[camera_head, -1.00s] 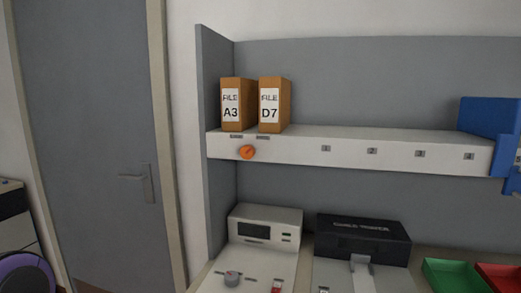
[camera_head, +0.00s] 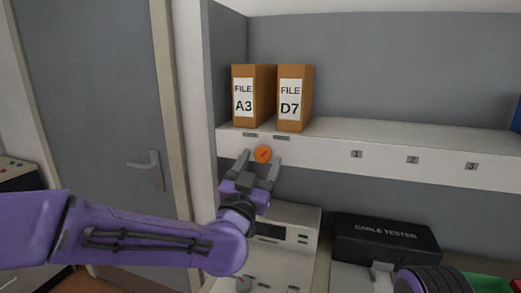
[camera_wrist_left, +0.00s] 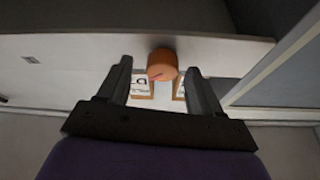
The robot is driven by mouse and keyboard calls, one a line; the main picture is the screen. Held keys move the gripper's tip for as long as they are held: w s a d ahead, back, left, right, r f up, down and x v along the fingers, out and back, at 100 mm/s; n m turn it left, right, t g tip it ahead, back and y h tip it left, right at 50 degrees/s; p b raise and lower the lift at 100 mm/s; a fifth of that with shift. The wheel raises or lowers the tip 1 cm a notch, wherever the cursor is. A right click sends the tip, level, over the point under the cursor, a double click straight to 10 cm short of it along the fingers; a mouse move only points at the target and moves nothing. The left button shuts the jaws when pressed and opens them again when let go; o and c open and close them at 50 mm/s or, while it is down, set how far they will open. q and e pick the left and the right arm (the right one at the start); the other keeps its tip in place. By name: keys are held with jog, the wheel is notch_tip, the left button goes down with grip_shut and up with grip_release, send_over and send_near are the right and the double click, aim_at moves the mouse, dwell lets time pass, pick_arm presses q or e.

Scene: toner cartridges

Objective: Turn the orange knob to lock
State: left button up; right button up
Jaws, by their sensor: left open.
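The orange knob (camera_head: 263,154) is on the white front edge of the shelf, below the two file boxes. A dark mark on it runs slantwise. My left gripper (camera_head: 262,160) is open, its two fingers pointing up at the knob, one on each side of it in the head view. In the left wrist view the knob (camera_wrist_left: 162,64) shows between and just beyond the fingertips (camera_wrist_left: 160,70), with gaps on both sides and a reddish mark on its lower left. I see no contact. My right gripper is not clearly in view; a dark rounded part shows at the bottom right.
File boxes A3 (camera_head: 252,97) and D7 (camera_head: 294,98) stand on the shelf (camera_head: 400,137) above the knob. A black cable tester (camera_head: 386,238) and a white device (camera_head: 292,217) are below. A grey side panel (camera_head: 228,70) is close on the left.

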pick_arm(q)
jog(key=shift+w+d+r, duration=0.15)
jog(key=shift+w+r, duration=0.15)
jog(key=shift+w, duration=0.3)
jog(key=c, duration=1.1)
jog(key=shift+o, duration=0.2)
